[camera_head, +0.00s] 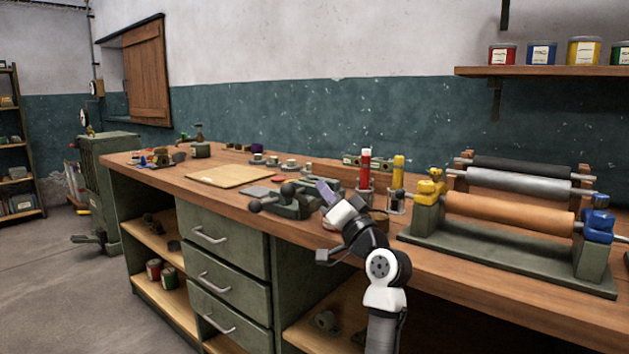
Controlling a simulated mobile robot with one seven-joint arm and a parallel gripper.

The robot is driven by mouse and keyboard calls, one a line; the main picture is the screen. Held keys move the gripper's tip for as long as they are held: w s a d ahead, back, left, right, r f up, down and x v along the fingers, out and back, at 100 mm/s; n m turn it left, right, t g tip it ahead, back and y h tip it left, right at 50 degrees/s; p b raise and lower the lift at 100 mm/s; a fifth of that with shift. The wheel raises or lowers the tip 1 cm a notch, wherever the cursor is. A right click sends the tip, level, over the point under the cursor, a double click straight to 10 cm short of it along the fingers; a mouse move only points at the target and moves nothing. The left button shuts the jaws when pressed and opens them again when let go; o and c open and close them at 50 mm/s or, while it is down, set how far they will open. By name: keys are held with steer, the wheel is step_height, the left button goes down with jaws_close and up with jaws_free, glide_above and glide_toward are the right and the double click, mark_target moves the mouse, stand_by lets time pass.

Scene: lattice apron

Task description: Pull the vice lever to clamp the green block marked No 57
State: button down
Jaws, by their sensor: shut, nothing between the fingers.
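A grey-green vice (292,207) sits near the front edge of the workbench, just left of my gripper. Dark ball knobs show on it, one at its top (289,188) and one at its left end (255,205); I cannot tell which belongs to the lever. My gripper (326,191) is shut and empty, at the right side of the vice in the picture. I cannot tell whether it touches the vice. My wrist and arm cover part of the bench behind. I cannot pick out the green block or read No 57 at this size.
A pale board (230,176) lies left of the vice. A roller press (510,235) fills the right of the bench (160,169). Drawers (212,237) are below.

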steer(key=shift+v, duration=1.15)
